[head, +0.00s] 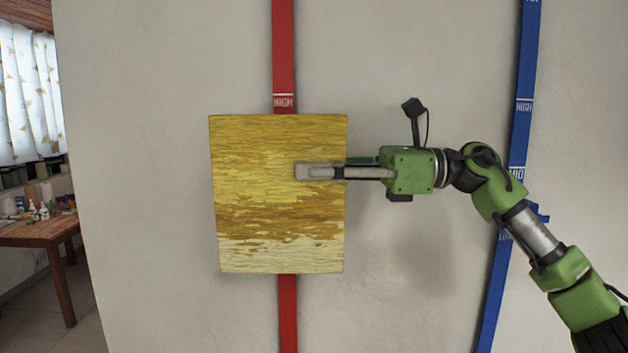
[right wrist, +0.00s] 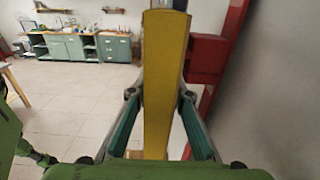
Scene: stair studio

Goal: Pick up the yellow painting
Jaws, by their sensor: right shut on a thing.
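The yellow painting (head: 265,215), a panel with yellow, ochre and pale bands, is upright in front of the red wall strip in the head view. My right gripper (head: 318,171) reaches in from the right, one finger lying across the painting's front near its right edge. In the right wrist view, the painting's edge (right wrist: 163,70) stands between the two teal-padded fingers of the gripper (right wrist: 160,115), which is shut on it. I cannot tell whether the painting touches its wall mount. My left gripper is not in view.
A red strip (head: 284,50) and a blue strip (head: 522,90) run up the pale wall. A red block (right wrist: 207,57) sits beside the painting on the wall side. A wooden table (head: 45,229) stands at far left. Green cabinets (right wrist: 80,46) stand across the open tiled floor.

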